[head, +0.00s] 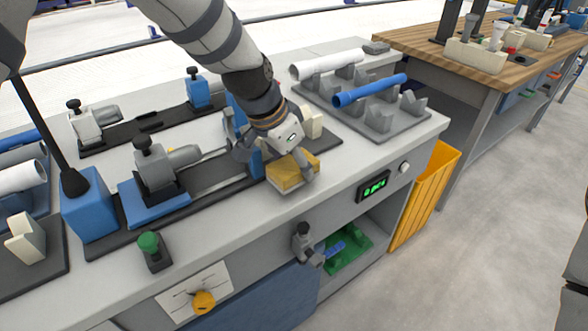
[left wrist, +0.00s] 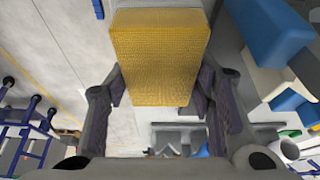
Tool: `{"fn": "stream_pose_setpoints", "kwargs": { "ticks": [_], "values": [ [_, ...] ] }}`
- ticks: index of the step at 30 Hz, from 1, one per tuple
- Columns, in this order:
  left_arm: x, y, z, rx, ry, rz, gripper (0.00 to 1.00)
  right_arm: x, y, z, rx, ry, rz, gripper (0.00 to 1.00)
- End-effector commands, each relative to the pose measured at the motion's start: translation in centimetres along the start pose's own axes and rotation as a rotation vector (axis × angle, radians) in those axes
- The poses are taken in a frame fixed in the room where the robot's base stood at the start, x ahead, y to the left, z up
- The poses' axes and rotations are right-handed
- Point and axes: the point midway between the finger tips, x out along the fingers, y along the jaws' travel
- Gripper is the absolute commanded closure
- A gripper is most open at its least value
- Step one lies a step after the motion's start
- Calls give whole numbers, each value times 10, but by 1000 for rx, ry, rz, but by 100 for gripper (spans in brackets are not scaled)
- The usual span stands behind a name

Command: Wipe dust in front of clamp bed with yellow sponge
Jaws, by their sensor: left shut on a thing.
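The yellow sponge (head: 288,177) is held in my left gripper (head: 291,163) over the front strip of the grey bench. It is close to the bench top; I cannot tell if it touches. In the left wrist view the sponge (left wrist: 160,55) fills the space between the two fingers (left wrist: 160,88). The clamp bed (head: 208,176), a dark rail with blue and grey clamp parts, lies to the left of and behind the sponge. My left arm hides part of its right end. No dust can be made out on the bench front. My right gripper is not seen.
A grey rack (head: 385,122) with a white pipe (head: 327,64) and a blue pipe (head: 370,90) stands at the back right. A green button (head: 150,243) stands at the front left. A yellow bin (head: 425,195) is beside the bench. The front strip right of the sponge is clear.

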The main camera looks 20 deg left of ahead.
Motion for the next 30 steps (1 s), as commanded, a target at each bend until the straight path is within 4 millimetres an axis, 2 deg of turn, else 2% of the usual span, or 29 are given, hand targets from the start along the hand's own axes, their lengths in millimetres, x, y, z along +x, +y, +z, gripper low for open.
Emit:
{"fn": "stream_pose_setpoints", "kwargs": {
  "ticks": [18,30],
  "values": [
    [-50,5,-20,-4,-1,-1,77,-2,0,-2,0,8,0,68],
    [-53,6,-21,-5,-2,-1,77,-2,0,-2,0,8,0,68]
  ]
}}
